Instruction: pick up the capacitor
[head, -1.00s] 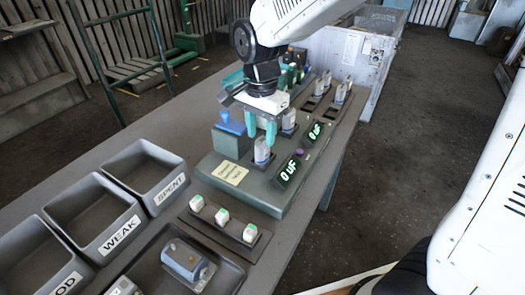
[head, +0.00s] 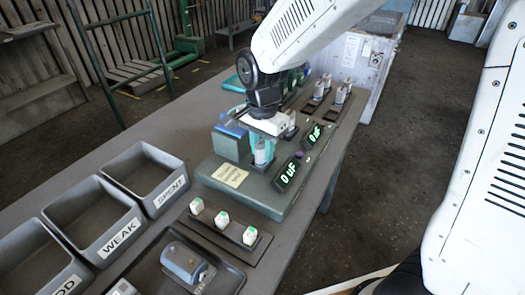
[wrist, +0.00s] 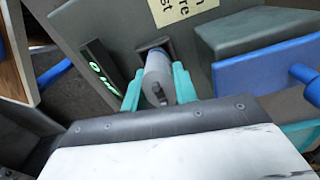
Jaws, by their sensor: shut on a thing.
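A grey cylindrical capacitor (head: 261,154) stands in a dark socket of the green tester (head: 255,204), beside the displays. It also shows in the wrist view (wrist: 158,75), between two teal fingers. My gripper (head: 260,150) is shut on the capacitor from above, with one finger on each side; the wrist view shows my gripper (wrist: 158,90) too. The capacitor's lower end appears to be still at the socket. The near display (head: 288,174) reads 0 uF, and so does the farther display (head: 315,134).
Bins labelled SPENT (head: 172,192) and WEAK (head: 122,232), plus a third partly cut off, stand at left. A blue lever (wrist: 265,75) sits close to my gripper. Several capacitors (head: 347,88) stand at the back. A tray in front holds a blue-grey part (head: 184,262).

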